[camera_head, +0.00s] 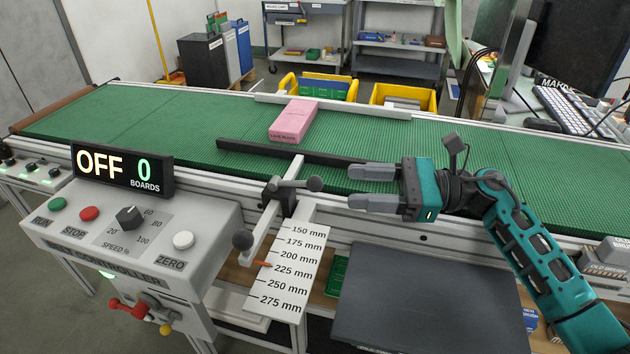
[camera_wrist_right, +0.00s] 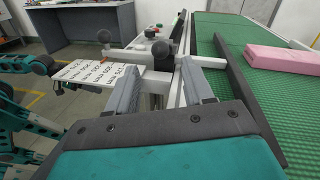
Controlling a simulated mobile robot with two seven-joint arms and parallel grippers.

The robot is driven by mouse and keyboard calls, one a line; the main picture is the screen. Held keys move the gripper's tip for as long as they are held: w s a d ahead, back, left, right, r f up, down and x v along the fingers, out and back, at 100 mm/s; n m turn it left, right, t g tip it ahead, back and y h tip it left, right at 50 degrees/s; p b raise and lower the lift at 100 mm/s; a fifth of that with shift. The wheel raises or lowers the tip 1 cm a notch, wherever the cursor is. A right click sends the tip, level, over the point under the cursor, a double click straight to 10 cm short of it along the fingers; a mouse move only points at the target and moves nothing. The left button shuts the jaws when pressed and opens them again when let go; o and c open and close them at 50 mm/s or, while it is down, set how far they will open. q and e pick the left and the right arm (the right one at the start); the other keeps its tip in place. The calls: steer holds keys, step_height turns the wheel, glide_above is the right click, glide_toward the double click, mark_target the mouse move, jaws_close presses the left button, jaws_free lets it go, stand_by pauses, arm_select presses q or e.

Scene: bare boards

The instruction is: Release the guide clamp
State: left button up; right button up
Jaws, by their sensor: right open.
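The guide clamp (camera_head: 279,194) is a black block with a lever that ends in a dark round knob (camera_head: 315,184), pointing right. It sits on the near side of the conveyor, on a pale rod with another dark knob (camera_head: 243,240) at its near end. My right gripper (camera_head: 352,186) is open and empty, its fingers pointing left towards the lever knob, a little apart from it. The right wrist view shows the clamp (camera_wrist_right: 161,50) beyond the open fingers (camera_wrist_right: 160,84). A dark guide rail (camera_head: 290,152) lies over the belt. My left gripper is out of view.
A scale plate (camera_head: 291,268) has an orange pointer (camera_head: 262,264) near 225 mm. A pink board (camera_head: 293,121) lies on the green belt (camera_head: 150,120) beyond the rail. The controller box (camera_head: 130,230) at left reads OFF and 0. A dark flat panel (camera_head: 425,300) lies below the gripper.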

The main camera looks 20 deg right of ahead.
mark_target(315, 184)
steer(key=p+x, duration=0.1)
steer(key=x, duration=0.7)
jaws_close()
stand_by(0.3)
